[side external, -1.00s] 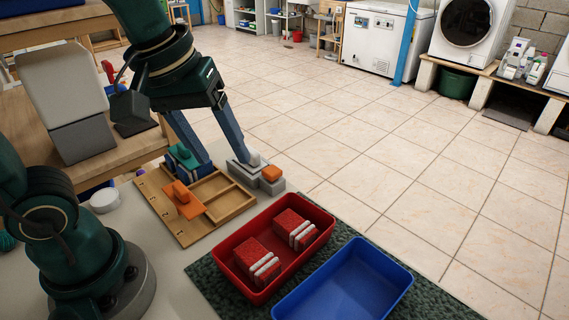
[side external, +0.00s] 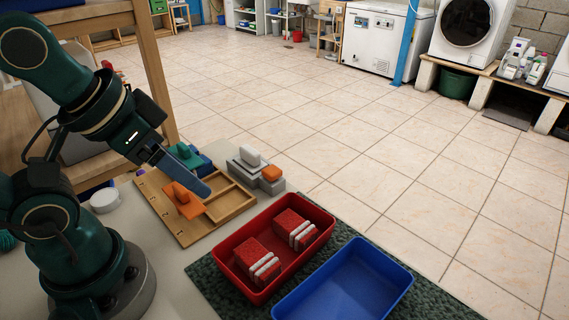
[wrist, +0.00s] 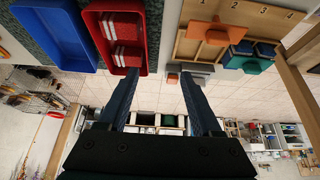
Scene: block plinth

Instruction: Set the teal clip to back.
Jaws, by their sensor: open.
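The teal clip (side external: 186,161) sits on a dark blue block in the far-left part of the wooden tray. In the wrist view the teal clip (wrist: 246,64) shows at the right, beside blue blocks. My gripper (side external: 199,172) is in the air in front of the tray in the side view, and a finger hides part of the clip's surroundings. In the wrist view my gripper (wrist: 156,74) has its two fingers wide apart with nothing between them.
An orange clip (side external: 184,200) lies on the wooden tray (side external: 235,205). Grey blocks with a white piece (side external: 250,155) and an orange piece (side external: 271,173) stand behind the tray. A red bin (side external: 322,213) holds red-and-white blocks. The blue bin (side external: 345,285) is empty.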

